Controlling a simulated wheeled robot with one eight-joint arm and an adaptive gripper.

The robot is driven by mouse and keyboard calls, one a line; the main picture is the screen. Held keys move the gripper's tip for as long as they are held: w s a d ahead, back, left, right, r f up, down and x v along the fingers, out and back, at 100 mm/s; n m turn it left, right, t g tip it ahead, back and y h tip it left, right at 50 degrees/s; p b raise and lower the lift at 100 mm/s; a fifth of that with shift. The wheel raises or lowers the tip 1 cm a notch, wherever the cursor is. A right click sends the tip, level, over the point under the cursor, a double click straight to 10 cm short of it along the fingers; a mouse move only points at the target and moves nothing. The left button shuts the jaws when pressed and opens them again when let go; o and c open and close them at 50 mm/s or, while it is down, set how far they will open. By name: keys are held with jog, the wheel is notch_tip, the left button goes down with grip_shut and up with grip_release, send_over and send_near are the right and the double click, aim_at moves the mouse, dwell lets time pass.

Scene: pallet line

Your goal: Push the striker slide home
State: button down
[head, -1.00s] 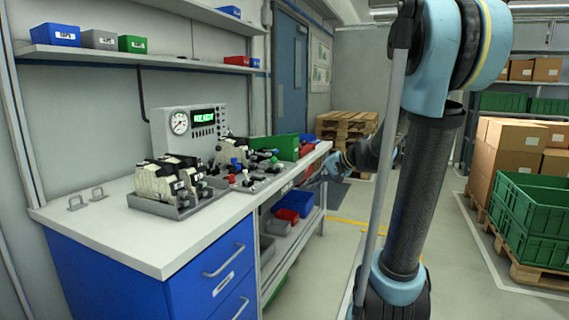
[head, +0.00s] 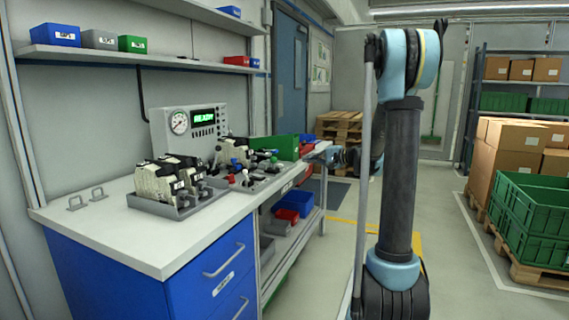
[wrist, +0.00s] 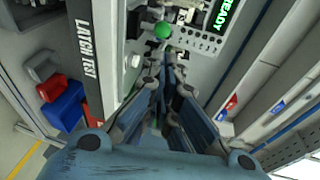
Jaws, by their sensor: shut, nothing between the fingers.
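My gripper (wrist: 169,64) is shut and empty in the wrist view, its fingertips close to a green ball knob (wrist: 163,30) on the bench fixture. I cannot tell whether they touch anything. A board marked LATCH TEST (wrist: 86,45) runs along the left of the fingers. In the head view, the latch fixture (head: 240,158) with red, blue and green knobs stands at the middle of the bench. I cannot pick out the striker slide for certain; it is small or hidden by the fingers. My gripper's fingertips are not clear in the head view.
A tester box (head: 190,130) reading READY stands behind the fixture. A grey tray (head: 172,209) of cream-and-black latches sits at the left on the bench (head: 130,238). Red and blue bins (head: 294,203) lie on the lower shelf. The floor beyond the bench end is partly clear.

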send_near(273, 158)
jog(key=w+a, duration=0.1)
jog(key=w+a+f, duration=0.1)
jog(key=w, duration=0.1)
jog(key=w+a+f, duration=0.1)
jog(key=w, duration=0.1)
jog(key=shift+a+f, duration=0.2)
jog(key=shift+a, duration=0.05)
dwell(0.4)
jog(key=a, duration=0.1)
jog(key=w+a, duration=0.1)
jog(key=a, duration=0.3)
jog(key=shift+w+a, duration=0.2)
jog(key=shift+w, duration=0.2)
jog(key=v, duration=1.4)
jog(key=shift+d, duration=0.1)
